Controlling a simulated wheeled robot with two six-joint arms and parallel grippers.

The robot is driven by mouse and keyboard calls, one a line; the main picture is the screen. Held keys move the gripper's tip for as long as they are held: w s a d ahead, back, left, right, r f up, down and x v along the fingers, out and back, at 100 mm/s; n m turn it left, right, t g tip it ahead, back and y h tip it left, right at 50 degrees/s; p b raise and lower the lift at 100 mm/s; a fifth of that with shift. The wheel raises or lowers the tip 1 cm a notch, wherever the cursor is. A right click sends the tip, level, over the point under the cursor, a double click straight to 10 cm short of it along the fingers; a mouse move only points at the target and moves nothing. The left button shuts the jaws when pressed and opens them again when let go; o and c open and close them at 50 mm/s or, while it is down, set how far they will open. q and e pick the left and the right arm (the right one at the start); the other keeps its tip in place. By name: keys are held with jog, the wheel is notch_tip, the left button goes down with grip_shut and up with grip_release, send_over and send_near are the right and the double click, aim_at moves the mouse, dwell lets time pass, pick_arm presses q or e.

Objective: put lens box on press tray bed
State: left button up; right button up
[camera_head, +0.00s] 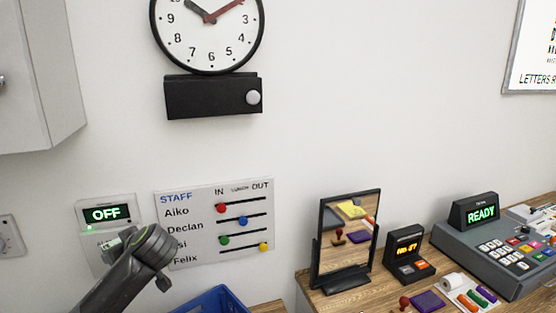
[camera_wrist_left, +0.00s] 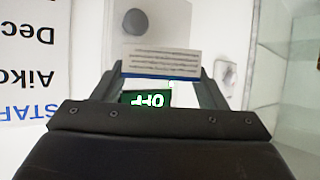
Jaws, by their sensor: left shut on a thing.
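My left gripper (camera_head: 145,250) is in front of the wall panel at the left of the head view. In the left wrist view, my left gripper (camera_wrist_left: 160,85) is shut on a small white box with lines of print and a blue edge (camera_wrist_left: 160,62), which I take to be the lens box. In the head view the box is mostly hidden or too small to make out. I cannot make out a press tray bed in either view. My right gripper is not in view.
A wall panel (camera_head: 122,198) reads OFF, close to my gripper. A staff board (camera_head: 255,205) hangs beside it. A blue bin (camera_head: 222,297) is below. The wooden counter at right holds a mirror (camera_head: 347,225), a small orange-lit device (camera_head: 408,258) and a READY machine (camera_head: 470,250).

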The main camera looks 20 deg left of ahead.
pick_arm(q)
jog(key=w+d+r+m+t+h, duration=0.3)
jog(key=d+r+m+t, duration=0.2)
jog(key=d, duration=0.4)
notch_tip(320, 180, up, 2)
jog(key=shift+w+d+m+t, duration=0.15)
jog(key=shift+w+m+t, duration=0.2)
jog(key=shift+m, duration=0.25)
jog(key=d+r+m+h, duration=0.1)
jog(key=d, duration=0.1)
jog(key=d+r+m+t+h, duration=0.1)
jog(key=d+r+m+h, duration=0.1)
jog(key=d, duration=0.1)
jog(key=d+r+m+t+h, duration=0.1)
jog(key=d+m+h, duration=0.1)
jog(key=d, duration=0.1)
jog(key=shift+d+r+t, duration=0.15)
jog(key=shift+r+t, duration=0.1)
jog(key=d+f+m+h, duration=0.2)
jog(key=d+f, duration=0.1)
jog(key=d, duration=0.5)
jog(key=d+f+m+h, duration=0.2)
jog(key=d+f, duration=0.1)
jog(key=d, duration=0.6)
jog(key=shift+t, duration=0.3)
jog(key=f+b, duration=0.5)
jog(key=w+f+b, duration=0.1)
jog(key=f+b, duration=0.2)
jog(key=shift+a, duration=0.15)
jog(key=shift+a, duration=0.1)
